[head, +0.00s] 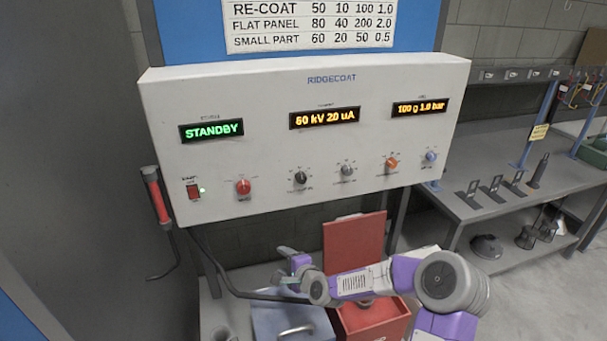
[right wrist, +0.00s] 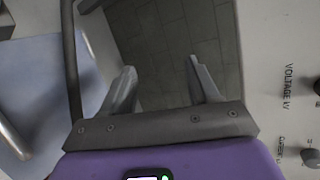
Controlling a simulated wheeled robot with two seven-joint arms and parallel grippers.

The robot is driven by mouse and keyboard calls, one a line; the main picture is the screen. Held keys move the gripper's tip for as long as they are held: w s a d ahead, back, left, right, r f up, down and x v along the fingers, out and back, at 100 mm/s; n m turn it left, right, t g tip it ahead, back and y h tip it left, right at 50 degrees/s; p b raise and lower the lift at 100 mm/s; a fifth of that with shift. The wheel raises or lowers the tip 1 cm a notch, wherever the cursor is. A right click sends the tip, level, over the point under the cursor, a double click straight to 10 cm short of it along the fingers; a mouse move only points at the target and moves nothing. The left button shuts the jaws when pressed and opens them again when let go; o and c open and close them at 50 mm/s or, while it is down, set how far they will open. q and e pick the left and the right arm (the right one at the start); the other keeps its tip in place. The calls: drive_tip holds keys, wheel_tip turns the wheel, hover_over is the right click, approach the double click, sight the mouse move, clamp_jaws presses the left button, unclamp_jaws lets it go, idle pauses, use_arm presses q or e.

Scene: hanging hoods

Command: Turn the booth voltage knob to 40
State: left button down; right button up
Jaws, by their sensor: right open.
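The white RIDGECOAT control panel (head: 270,140) faces me. Its middle display (head: 324,117) appears to read 60 kV 20 uA. The voltage knob (head: 301,177) is the dark knob below that display; its exact pointer setting is too small to read. In the right wrist view the voltage knob (right wrist: 317,87) is cut by the right edge, beside the label VOLTAGE kV. My right gripper (head: 286,265) is below the panel, apart from the knob. Its jaws (right wrist: 162,78) are open and empty. My left gripper is not in view.
Other knobs are red (head: 243,187), grey (head: 347,170), orange (head: 392,162) and blue (head: 431,156). A red power switch (head: 194,192) is at left. Below stand a blue-grey box (head: 283,325) and an open red box (head: 372,322). A side bench (head: 480,205) is at right.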

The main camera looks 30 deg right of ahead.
sight(302, 180)
drive_tip(key=w+d+r+m+t+h, duration=0.1)
drive_tip(key=d+r+m+t+h, duration=0.15)
drive_tip(key=d+r, duration=0.45)
drive_tip(key=d+r+m+t+h, duration=0.1)
drive_tip(key=d+r+m+t, duration=0.2)
drive_tip(key=r, duration=0.8)
drive_tip(key=shift+m+g, duration=0.45)
drive_tip(key=shift+g, duration=0.2)
drive_tip(key=w, duration=0.2)
drive_tip(key=w+p, duration=0.1)
drive_tip(key=w, duration=0.1)
drive_tip(key=w+d+r, duration=0.1)
drive_tip(key=w, duration=0.1)
drive_tip(key=shift+w+r, duration=0.1)
drive_tip(key=shift+w, duration=0.05)
drive_tip(key=shift+w+d+p, duration=0.2)
drive_tip(key=shift+w+p, duration=0.15)
drive_tip(key=shift+w, duration=0.45)
